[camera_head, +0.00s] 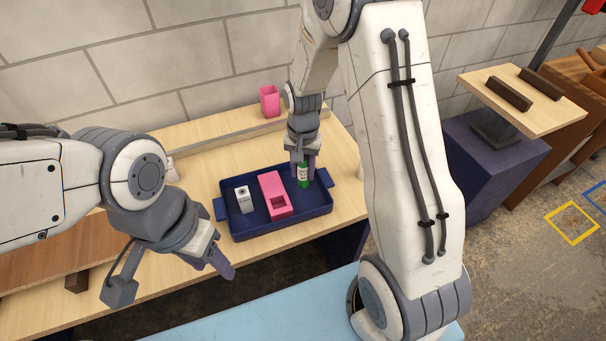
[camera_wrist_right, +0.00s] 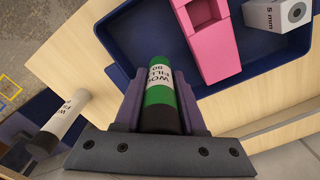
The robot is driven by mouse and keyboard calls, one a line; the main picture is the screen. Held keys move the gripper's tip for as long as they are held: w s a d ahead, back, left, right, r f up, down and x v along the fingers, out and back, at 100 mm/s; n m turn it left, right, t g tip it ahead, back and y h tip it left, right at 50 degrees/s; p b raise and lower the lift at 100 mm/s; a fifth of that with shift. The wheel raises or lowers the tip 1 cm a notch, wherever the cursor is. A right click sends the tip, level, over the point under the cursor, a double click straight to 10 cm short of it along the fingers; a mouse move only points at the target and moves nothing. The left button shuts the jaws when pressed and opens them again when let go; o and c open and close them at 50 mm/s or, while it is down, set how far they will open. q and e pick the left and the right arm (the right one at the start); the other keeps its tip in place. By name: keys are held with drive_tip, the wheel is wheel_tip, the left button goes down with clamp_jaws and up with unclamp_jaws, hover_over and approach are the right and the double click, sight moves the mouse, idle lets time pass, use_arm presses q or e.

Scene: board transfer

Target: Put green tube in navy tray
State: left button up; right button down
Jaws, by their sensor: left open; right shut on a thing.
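The green tube (camera_head: 303,175), with a white label and a black end, is held by my right gripper (camera_head: 304,164). It also shows between the fingers in the wrist view (camera_wrist_right: 159,95). In the head view it stands roughly upright over the right part of the navy tray (camera_head: 256,226). I cannot tell whether it touches the tray floor. The tray also shows in the wrist view (camera_wrist_right: 130,40). My left gripper (camera_head: 172,276) is open and empty, left of the tray and toward the front.
In the tray are a pink block (camera_head: 273,193) with a square recess and a white box (camera_head: 241,199). A pink cup (camera_head: 269,101) stands at the back. My right arm hides the table's right side.

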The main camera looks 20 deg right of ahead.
sight(303, 177)
wheel_tip(303, 177, down, 2)
drive_tip(key=shift+f, duration=0.45)
drive_tip(key=shift+f, duration=0.15)
drive_tip(key=shift+c, duration=2.4)
unclamp_jaws()
